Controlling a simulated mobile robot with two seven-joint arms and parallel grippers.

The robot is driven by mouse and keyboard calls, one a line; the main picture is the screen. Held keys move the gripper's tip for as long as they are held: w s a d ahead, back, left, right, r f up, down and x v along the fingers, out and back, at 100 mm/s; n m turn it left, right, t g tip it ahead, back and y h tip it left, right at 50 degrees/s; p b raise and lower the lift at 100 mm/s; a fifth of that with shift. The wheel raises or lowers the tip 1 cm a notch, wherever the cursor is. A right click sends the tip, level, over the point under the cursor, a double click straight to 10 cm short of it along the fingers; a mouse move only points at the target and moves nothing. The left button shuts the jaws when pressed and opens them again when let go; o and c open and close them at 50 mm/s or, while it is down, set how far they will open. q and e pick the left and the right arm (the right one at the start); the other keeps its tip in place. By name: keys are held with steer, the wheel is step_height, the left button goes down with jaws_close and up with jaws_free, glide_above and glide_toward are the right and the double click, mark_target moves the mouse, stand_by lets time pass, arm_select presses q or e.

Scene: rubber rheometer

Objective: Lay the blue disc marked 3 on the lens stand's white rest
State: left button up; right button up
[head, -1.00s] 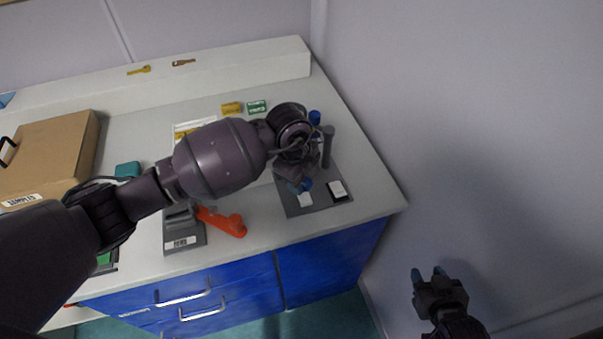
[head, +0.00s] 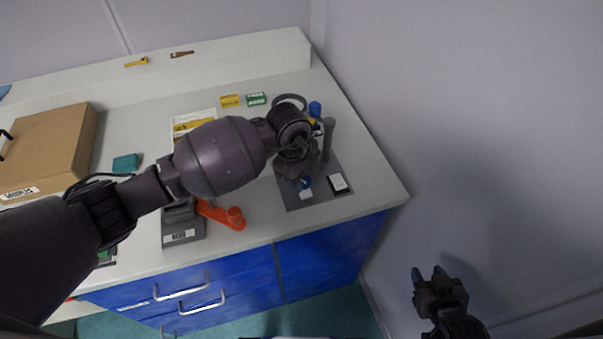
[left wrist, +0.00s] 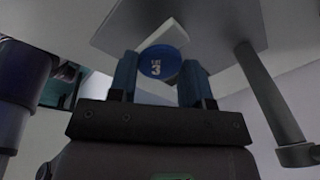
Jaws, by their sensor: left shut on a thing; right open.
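My left gripper (head: 305,183) is over the grey base plate (head: 291,199) at the right end of the bench. In the left wrist view my left gripper (left wrist: 160,80) is shut on the blue disc (left wrist: 162,62), which is marked "LOT 3" and faces the camera. A white square pad (left wrist: 202,45), which looks like the white rest, lies just beyond the disc; I cannot tell if they touch. The pad also shows in the head view (head: 306,195), partly hidden by the gripper. My right gripper (head: 440,281) is open and empty, away from the bench.
A grey post (head: 328,138) stands close to my left gripper. A second white square on a black block (head: 339,183) sits right of it. A cardboard box (head: 45,150) stands far left.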

arm_select(q)
steer(key=shift+f, duration=0.3)
arm_select(e)
steer(key=shift+w, duration=0.4)
arm_select(q)
steer(key=shift+f, duration=0.25)
steer(key=o, duration=1)
steer(key=shift+c, duration=0.2)
arm_select(e)
steer(key=shift+s+f, duration=0.25)
steer(key=shift+s, duration=0.25)
